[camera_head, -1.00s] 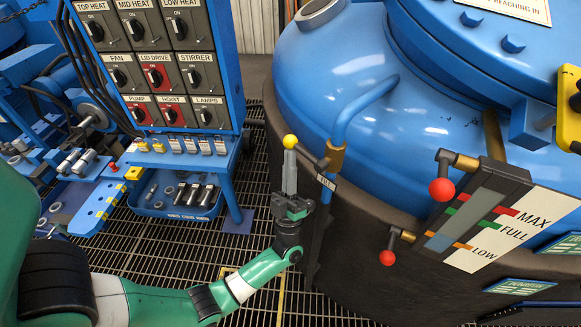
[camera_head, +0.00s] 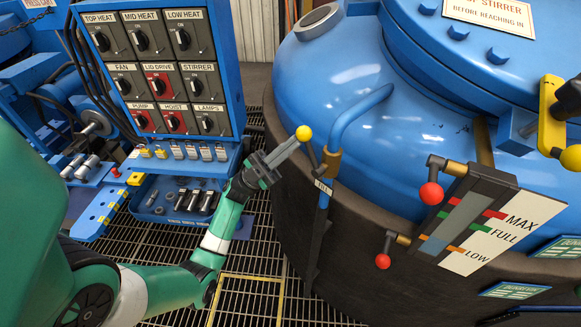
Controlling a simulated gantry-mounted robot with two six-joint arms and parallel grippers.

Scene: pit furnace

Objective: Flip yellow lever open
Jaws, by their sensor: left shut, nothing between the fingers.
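The lever with a yellow ball knob (camera_head: 303,133) sits on a brass valve (camera_head: 331,163) on the thin blue pipe at the furnace's left side. Its dark arm leans up and left from the valve, beside a small FILL tag (camera_head: 323,187). My left gripper (camera_head: 287,150) is shut and empty. Its grey fingers point up and right, with their tips close below and left of the knob. I cannot tell whether they touch it. My right gripper is not in view.
The control panel (camera_head: 158,75) and a blue tray (camera_head: 178,200) stand left of my gripper. The large blue furnace vessel (camera_head: 350,75) fills the right. Red-knobbed levers (camera_head: 431,193) and a yellow-and-black handle (camera_head: 551,125) are farther right. Grating floor (camera_head: 250,290) lies below.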

